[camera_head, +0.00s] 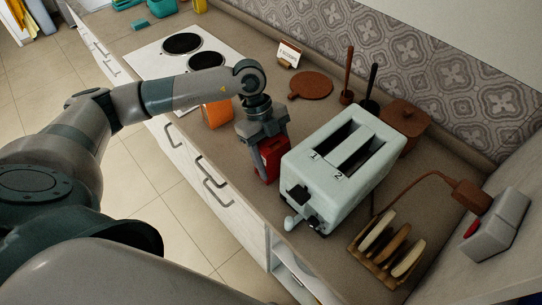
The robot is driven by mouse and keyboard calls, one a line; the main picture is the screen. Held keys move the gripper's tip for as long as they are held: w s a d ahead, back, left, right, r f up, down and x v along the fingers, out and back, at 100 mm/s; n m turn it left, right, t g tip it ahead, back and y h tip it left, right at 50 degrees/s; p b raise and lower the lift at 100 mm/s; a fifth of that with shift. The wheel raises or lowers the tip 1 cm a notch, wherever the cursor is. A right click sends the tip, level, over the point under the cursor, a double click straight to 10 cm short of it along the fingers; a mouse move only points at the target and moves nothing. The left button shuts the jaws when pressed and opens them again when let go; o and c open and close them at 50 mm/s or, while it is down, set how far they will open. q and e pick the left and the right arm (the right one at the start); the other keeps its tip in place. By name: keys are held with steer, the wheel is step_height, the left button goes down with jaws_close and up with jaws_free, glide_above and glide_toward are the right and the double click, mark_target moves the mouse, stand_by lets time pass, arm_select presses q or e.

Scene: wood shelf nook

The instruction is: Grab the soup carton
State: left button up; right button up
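A red carton (271,167), which looks like the soup carton, stands on the brown counter, close to the left side of the toaster. My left gripper (267,148) points down over it from above, with its fingers beside the carton's upper part. The gripper covers much of the carton's top. I cannot tell whether the fingers press on it or stand a little apart from it. My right gripper is not in view.
A pale green two-slot toaster (340,165) stands just right of the carton. An orange container (217,113) is left of it, near the counter's front edge. A toast rack (387,251), a socket block (495,225), a brown pot (404,122) and a hob (186,62) stand around.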

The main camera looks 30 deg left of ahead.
mark_target(277, 146)
arm_select(q)
steer(key=c, duration=0.5)
steer(key=shift+o, duration=0.2)
steer(key=shift+r, duration=0.15)
steer(key=shift+w+r+b, duration=0.1)
steer(key=shift+r+b, duration=0.3)
steer(key=shift+r, duration=0.25)
step_height(277, 146, up, 7)
steer(key=b, duration=0.2)
steer(key=shift+r+b, duration=0.15)
steer(key=shift+b, duration=0.15)
steer(key=shift+r, duration=0.6)
